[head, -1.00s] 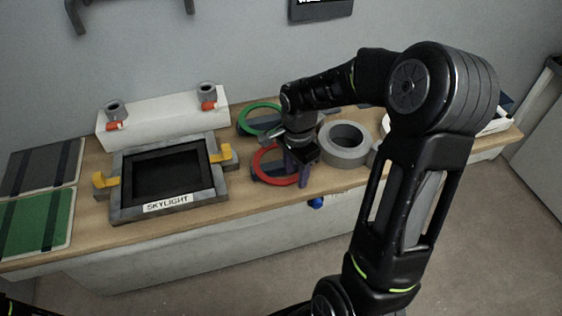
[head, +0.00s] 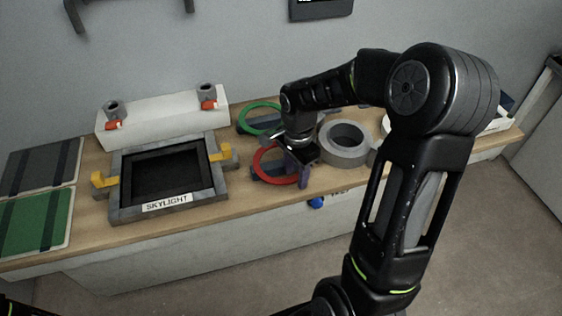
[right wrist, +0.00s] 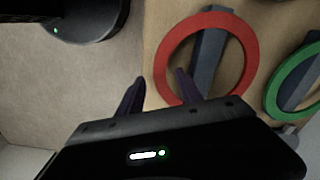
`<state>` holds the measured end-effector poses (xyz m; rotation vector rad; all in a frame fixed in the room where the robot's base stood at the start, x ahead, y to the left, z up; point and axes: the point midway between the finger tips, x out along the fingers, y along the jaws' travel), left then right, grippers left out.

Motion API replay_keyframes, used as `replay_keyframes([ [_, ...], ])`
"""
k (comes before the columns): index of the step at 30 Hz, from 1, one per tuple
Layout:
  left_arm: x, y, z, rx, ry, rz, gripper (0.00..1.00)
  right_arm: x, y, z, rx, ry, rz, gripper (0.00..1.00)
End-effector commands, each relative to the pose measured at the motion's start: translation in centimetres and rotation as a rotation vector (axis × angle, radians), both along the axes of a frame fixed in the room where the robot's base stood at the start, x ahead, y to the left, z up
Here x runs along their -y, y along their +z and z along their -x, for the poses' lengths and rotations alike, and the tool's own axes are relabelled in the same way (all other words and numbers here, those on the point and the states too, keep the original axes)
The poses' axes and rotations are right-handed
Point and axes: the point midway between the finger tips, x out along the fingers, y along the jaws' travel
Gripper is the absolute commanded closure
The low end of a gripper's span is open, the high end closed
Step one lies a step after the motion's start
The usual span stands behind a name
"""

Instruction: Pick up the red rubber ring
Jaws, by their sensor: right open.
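The red rubber ring (head: 257,159) lies over a dark blue-grey bar on the wooden bench, right of the skylight frame. In the head view my right gripper partly covers its right side. My right gripper (head: 297,171) is open and empty at the ring. In the right wrist view its fingertips (right wrist: 160,78) appear on either side of the ring's near-left rim, one outside and one over the opening. The height gap cannot be told. My left gripper is out of view.
A green ring (head: 246,116) lies just behind the red one. A thick grey ring (head: 344,156) stands close on the right. The skylight frame (head: 126,213) with yellow clips is to the left, a white block (head: 160,121) behind it. Panels (head: 35,222) lie far left.

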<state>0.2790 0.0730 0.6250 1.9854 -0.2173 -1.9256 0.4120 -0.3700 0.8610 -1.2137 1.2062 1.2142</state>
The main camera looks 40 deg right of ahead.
Motion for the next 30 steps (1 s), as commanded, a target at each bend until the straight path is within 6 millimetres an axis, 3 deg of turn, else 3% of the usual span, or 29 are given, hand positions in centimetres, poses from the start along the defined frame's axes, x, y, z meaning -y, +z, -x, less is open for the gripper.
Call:
replay_keyframes([
  [3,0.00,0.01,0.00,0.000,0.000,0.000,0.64,0.00,0.02,0.00,0.000,0.000,0.000,0.58],
  [18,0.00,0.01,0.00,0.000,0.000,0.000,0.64,0.01,0.01,0.00,0.000,0.000,0.000,0.99],
  [30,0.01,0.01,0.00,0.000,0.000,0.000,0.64,0.01,0.01,-0.01,0.000,0.000,0.000,1.00],
])
